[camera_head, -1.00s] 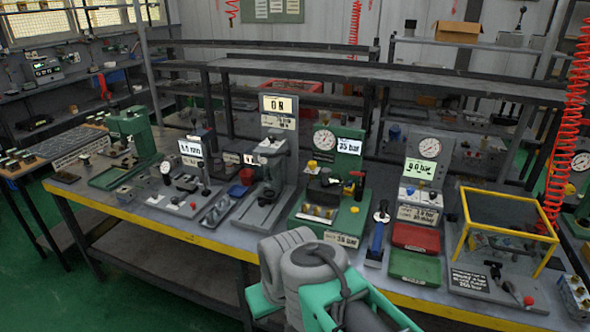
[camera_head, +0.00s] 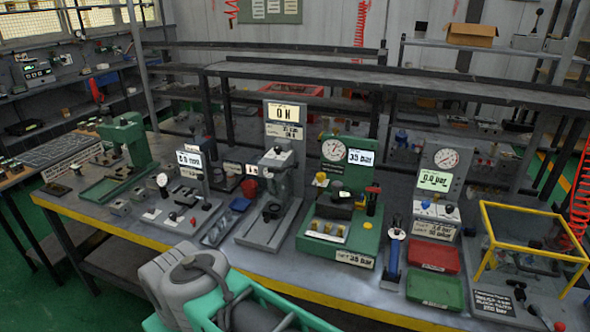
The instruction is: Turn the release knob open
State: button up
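The green test station (camera_head: 338,246) stands mid-bench with a round gauge (camera_head: 333,148) and a lit display reading about 35 bar. My arm's grey and green links cross the bottom foreground, short of the stations. My gripper's fingers are not visible.
A blue-handled tool (camera_head: 394,253) stands between the two stations. Red (camera_head: 433,256) and green (camera_head: 435,291) trays lie in front of the grey one. A yellow frame guard (camera_head: 535,212) rises at the right. The yellow bench edge (camera_head: 150,233) runs along the front.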

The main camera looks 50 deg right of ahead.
aim_at(321, 176)
jog(key=z, duration=0.25)
jog(key=i, duration=0.55)
jog(key=z, duration=0.55)
